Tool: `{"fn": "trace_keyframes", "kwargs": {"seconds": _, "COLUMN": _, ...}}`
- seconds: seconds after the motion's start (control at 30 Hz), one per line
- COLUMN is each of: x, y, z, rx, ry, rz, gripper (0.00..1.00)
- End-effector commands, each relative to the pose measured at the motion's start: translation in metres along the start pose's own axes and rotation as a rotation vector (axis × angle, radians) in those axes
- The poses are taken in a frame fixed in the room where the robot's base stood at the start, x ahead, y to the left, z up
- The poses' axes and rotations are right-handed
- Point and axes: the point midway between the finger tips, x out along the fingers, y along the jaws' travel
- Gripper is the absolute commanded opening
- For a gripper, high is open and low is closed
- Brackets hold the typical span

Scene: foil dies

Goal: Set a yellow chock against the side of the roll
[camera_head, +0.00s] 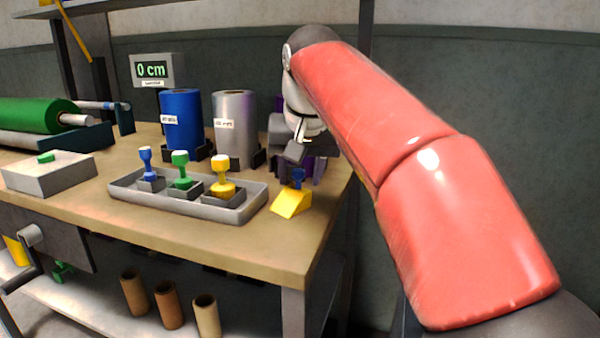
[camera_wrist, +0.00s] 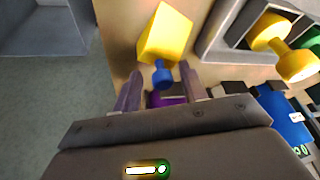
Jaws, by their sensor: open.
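A yellow wedge-shaped chock (camera_head: 291,203) with a blue knob (camera_head: 298,176) sits on the bench near its right front corner. In the wrist view the chock (camera_wrist: 166,33) lies just past my fingertips. My gripper (camera_wrist: 160,80) is open, with the blue knob (camera_wrist: 162,75) showing between its fingertips; I cannot tell whether they touch. In the head view my gripper (camera_head: 302,165) is just behind the chock, partly hidden by my arm. A green roll (camera_head: 38,115) lies on its side at the far left. A blue roll (camera_head: 181,120) and a silver roll (camera_head: 234,125) stand upright at the back.
A grey tray (camera_head: 125,191) left of the chock holds blue, green and yellow knobbed stamps. A grey box (camera_head: 48,172) with a green button stands further left. A display (camera_head: 152,70) reads 0 cm. Cardboard tubes (camera_head: 168,304) stand on the lower shelf.

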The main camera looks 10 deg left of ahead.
Motion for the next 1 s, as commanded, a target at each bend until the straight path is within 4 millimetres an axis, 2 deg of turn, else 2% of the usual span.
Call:
{"fn": "trace_keyframes", "kwargs": {"seconds": 0.03, "x": 0.004, "y": 0.0, "z": 0.002, "rx": 0.0, "ry": 0.0, "rz": 0.0, "gripper": 0.43}}
{"fn": "trace_keyframes", "kwargs": {"seconds": 0.1, "x": -0.015, "y": 0.0, "z": -0.001, "rx": 0.001, "ry": 0.003, "rz": -0.001, "gripper": 0.43}}
{"fn": "trace_keyframes", "kwargs": {"seconds": 0.2, "x": -0.034, "y": 0.002, "z": 0.001, "rx": 0.001, "ry": 0.003, "rz": -0.002, "gripper": 0.43}}
{"fn": "trace_keyframes", "kwargs": {"seconds": 0.4, "x": -0.066, "y": 0.005, "z": 0.006, "rx": 0.0, "ry": 0.001, "rz": -0.001, "gripper": 0.43}}
{"fn": "trace_keyframes", "kwargs": {"seconds": 0.57, "x": -0.076, "y": 0.006, "z": 0.007, "rx": 0.0, "ry": -0.001, "rz": 0.0, "gripper": 0.43}}
{"fn": "trace_keyframes", "kwargs": {"seconds": 0.8, "x": -0.077, "y": 0.008, "z": 0.008, "rx": 0.003, "ry": -0.001, "rz": 0.0, "gripper": 0.43}}
{"fn": "trace_keyframes", "kwargs": {"seconds": 0.87, "x": -0.077, "y": 0.016, "z": 0.01, "rx": 0.011, "ry": -0.001, "rz": 0.001, "gripper": 0.43}}
{"fn": "trace_keyframes", "kwargs": {"seconds": 0.97, "x": -0.076, "y": 0.045, "z": 0.02, "rx": 0.04, "ry": 0.004, "rz": 0.001, "gripper": 0.43}}
{"fn": "trace_keyframes", "kwargs": {"seconds": 1.0, "x": -0.074, "y": 0.062, "z": 0.027, "rx": 0.055, "ry": 0.006, "rz": 0.003, "gripper": 0.43}}
